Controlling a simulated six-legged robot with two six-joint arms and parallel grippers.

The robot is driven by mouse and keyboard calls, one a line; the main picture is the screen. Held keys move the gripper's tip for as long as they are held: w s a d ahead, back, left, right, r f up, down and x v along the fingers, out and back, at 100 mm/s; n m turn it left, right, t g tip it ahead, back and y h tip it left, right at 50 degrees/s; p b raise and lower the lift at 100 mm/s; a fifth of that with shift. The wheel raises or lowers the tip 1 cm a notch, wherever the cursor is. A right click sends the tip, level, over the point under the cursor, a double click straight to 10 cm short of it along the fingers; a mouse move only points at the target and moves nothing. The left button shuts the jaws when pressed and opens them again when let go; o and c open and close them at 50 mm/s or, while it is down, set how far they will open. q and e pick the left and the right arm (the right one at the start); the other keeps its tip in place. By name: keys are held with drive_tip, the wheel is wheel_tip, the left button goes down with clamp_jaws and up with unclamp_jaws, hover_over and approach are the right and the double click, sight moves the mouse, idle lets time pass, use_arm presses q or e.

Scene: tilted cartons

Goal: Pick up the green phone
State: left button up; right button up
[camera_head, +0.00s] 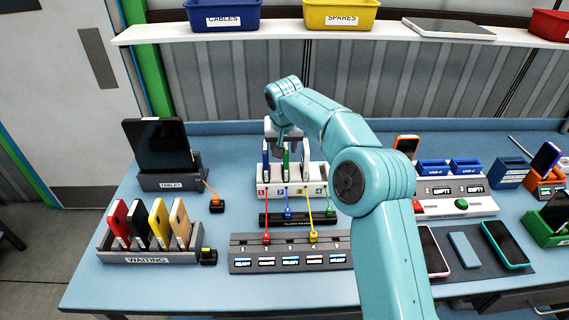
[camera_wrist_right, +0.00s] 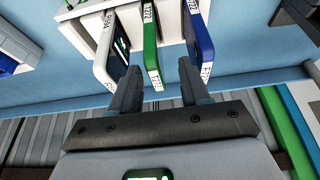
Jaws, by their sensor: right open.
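My right gripper (camera_wrist_right: 158,66) is open. Its two fingers appear on either side of the green phone's near end, with gaps visible; I cannot tell how deep the phone is between them. In the head view the right gripper (camera_head: 284,138) is above the rack.
A waiting rack (camera_head: 190,255) with several phones stands at left, beside a tablet dock (camera_head: 172,180). More phones lie on a dark mat (camera_head: 470,284) at right. A shelf (camera_head: 400,35) spans above.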

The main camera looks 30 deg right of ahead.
sight(286, 165)
drive_tip(key=shift+s+d+f, duration=0.1)
drive_tip(key=shift+f, duration=0.05)
drive_tip(key=shift+d+f, duration=0.2)
drive_tip(key=shift+f, duration=0.05)
drive_tip(key=p+x, duration=0.1)
drive_tip(key=x, duration=0.4)
drive_tip(key=shift+p, duration=0.4)
drive_tip(key=shift+d, duration=0.15)
drive_tip(key=shift+f, duration=0.1)
clamp_jaws()
